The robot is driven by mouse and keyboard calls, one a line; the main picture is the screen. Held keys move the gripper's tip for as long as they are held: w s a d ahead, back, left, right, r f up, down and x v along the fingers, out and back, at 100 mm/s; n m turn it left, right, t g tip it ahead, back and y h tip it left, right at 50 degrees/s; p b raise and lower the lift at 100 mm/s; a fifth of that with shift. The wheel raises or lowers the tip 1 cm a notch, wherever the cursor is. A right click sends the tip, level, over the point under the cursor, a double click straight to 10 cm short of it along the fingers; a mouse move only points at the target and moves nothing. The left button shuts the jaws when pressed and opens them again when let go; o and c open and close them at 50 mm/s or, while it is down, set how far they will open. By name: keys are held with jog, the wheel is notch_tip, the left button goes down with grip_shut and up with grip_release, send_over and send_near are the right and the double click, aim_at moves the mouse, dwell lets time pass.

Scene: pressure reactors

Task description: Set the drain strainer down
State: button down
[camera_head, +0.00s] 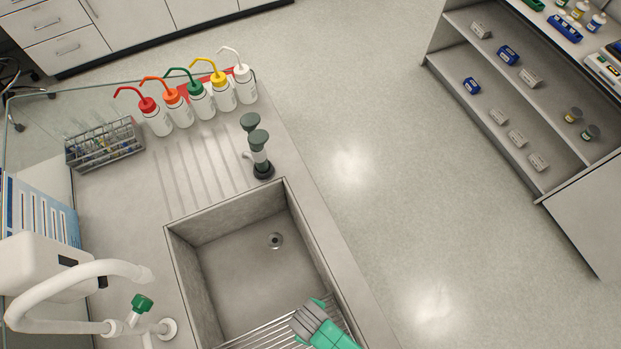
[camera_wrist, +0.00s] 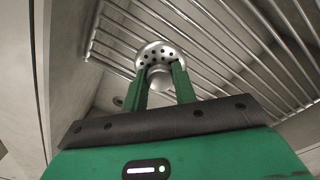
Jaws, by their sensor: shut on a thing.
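The drain strainer (camera_wrist: 162,52) is a small round metal piece with dark holes, seen in the wrist view. My gripper (camera_wrist: 160,82) is shut on it, with a green finger on either side. In the head view my gripper (camera_head: 314,320) is at the bottom, over the near right part of the sink (camera_head: 205,297); the strainer cannot be made out there. The drain (camera_head: 275,240) is a round fitting in the sink floor, beyond my gripper and to its left.
A metal rod rack (camera_head: 262,338) spans the near end of the sink; its rods (camera_wrist: 225,45) also show in the wrist view. A white tap (camera_head: 75,285) stands at left. Wash bottles (camera_head: 200,100), a tube rack (camera_head: 104,147) and a dark-based stand (camera_head: 261,160) are on the far counter.

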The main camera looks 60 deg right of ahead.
jog(key=c, duration=1.1)
grip_release()
notch_tip(320, 180, up, 12)
jog(key=shift+a+r+p, duration=0.1)
jog(key=shift+p, duration=0.75)
